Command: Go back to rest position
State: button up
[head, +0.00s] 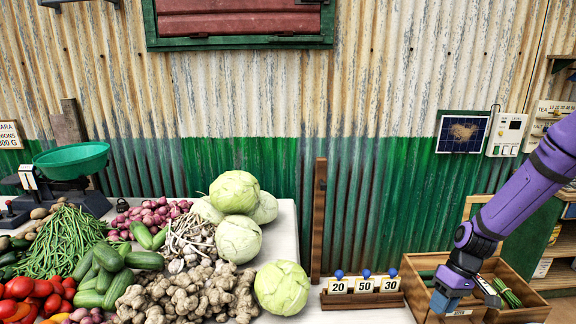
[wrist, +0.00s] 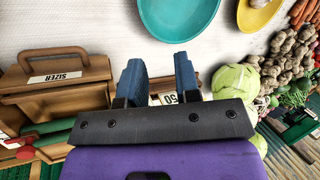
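My purple arm comes in from the right in the head view. My gripper (head: 447,297) points down at the left side of a wooden crate (head: 530,312), near the price cards. In the wrist view its two blue fingers (wrist: 158,80) stand apart with nothing held between them. A "50" card (wrist: 166,98) shows just beyond the fingers, partly hidden by the gripper body. I cannot tell from the head view how high the gripper is above the crate.
Price cards (head: 363,286) stand on a wooden holder left of the gripper. Cabbages (head: 282,287), ginger (head: 190,293) and other vegetables fill the left. A wooden box marked SIZER (wrist: 58,85), a teal bowl (wrist: 178,15) and a yellow bowl (wrist: 259,14) show in the wrist view.

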jog(key=s+a+r+m+t+h, duration=0.1)
jog(key=s+a+r+t+h, duration=0.15)
jog(key=r, duration=0.95)
jog(key=s+a+r+m+t+h, duration=0.1)
jog(key=s+a+r+h, duration=0.15)
jog(key=r, duration=1.05)
jog(key=s+a+r+m+t+y, duration=0.1)
jog(key=s+a+r+m+t, duration=0.1)
jog(key=s+r, duration=0.9)
jog(key=s+a+t, duration=0.1)
jog(key=s+t, duration=0.1)
jog(key=s, duration=0.2)
jog(key=shift+s+a+r, duration=0.15)
jog(key=shift+s+r, duration=0.1)
